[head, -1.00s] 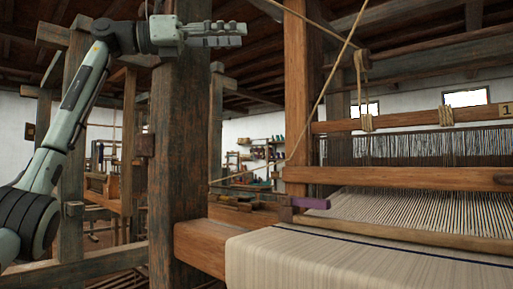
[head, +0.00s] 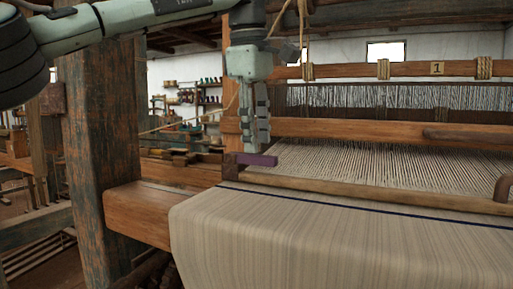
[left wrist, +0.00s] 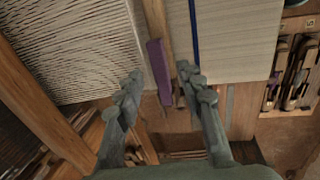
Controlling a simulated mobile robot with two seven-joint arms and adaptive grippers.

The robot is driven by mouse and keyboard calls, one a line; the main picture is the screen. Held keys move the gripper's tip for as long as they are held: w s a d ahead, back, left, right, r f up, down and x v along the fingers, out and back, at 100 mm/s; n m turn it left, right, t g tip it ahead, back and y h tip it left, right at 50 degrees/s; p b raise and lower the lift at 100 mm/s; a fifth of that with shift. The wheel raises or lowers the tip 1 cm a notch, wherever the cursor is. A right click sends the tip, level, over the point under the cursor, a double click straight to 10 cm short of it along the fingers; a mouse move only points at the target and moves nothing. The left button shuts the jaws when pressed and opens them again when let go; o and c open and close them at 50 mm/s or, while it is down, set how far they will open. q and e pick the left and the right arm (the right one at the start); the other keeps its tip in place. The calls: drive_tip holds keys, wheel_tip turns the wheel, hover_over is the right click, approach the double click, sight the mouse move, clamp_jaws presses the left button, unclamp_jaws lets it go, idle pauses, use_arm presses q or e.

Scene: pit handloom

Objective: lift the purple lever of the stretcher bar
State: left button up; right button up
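The purple lever (head: 258,160) is a short block at the left end of the wooden stretcher bar (head: 380,193), lying low across the woven cloth (head: 300,235). My left gripper (head: 257,148) points down just above the lever in the head view. In the left wrist view the lever (left wrist: 159,68) lies beneath and between the two spread fingers, which are open and hold nothing. From these views I cannot tell the exact height gap. My right gripper is not in view.
A thick wooden post (head: 100,150) stands at the left. A wooden beam (head: 150,212) runs under the cloth edge. The reed beam (head: 345,133) crosses close behind the gripper, with warp threads before it. A tray of wooden tools (left wrist: 292,75) shows at the wrist view's right.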

sight(258, 156)
use_arm(q)
drive_tip(key=shift+w+d+f, duration=0.1)
drive_tip(key=shift+w+f, duration=0.05)
drive_tip(key=shift+f, duration=0.65)
drive_tip(key=shift+w+f, duration=0.15)
drive_tip(key=shift+f, duration=0.65)
drive_tip(key=shift+c, duration=0.5)
clamp_jaws()
